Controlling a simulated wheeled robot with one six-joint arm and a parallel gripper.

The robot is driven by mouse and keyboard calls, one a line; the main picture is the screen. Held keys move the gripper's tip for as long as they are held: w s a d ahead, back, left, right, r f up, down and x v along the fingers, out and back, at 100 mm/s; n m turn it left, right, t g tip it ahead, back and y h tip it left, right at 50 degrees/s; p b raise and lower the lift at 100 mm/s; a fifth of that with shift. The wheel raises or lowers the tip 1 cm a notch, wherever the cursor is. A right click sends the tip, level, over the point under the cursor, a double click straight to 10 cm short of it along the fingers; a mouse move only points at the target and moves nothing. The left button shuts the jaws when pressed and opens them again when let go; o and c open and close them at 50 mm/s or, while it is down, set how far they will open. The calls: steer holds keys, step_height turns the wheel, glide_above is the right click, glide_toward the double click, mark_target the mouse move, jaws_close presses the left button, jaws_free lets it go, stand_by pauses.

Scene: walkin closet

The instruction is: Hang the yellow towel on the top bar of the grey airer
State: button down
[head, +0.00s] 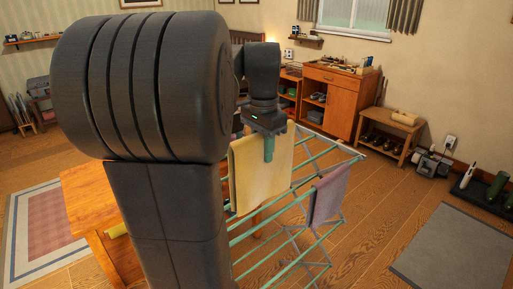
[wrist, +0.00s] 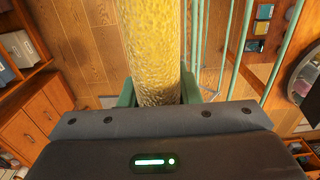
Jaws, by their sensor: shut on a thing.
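The yellow towel (head: 255,178) hangs down from my gripper (head: 268,148) in the head view, over the left part of the airer. In the wrist view the towel (wrist: 155,45) runs up the middle as a thick textured band, with the green fingers of my gripper (wrist: 158,92) on either side of it. My gripper is shut on the towel. The airer (head: 318,153) has pale green bars and greyish legs. I cannot tell whether the towel touches a bar. My arm hides the airer's left side.
A mauve cloth (head: 328,196) hangs on the airer's right part. A wooden table (head: 82,196) stands at the left, partly behind my arm. A wooden cabinet (head: 341,98) and a low bench (head: 389,138) stand along the far wall. Floor right of the airer is clear up to a grey mat (head: 455,248).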

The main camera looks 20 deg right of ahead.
mark_target(271, 219)
steer(key=shift+s+d+b, duration=0.8)
steer(key=shift+s+b, duration=0.15)
steer(key=shift+s, duration=1)
steer(key=shift+w+f+b, duration=0.1)
steer(key=shift+f+b, duration=6.7)
steer(key=shift+f, duration=4.85)
steer(key=c, duration=1)
jaws_free()
step_height(271, 219, up, 14)
steer(key=p, duration=0.1)
steer(key=shift+p, duration=0.4)
steer(key=shift+f, duration=0.2)
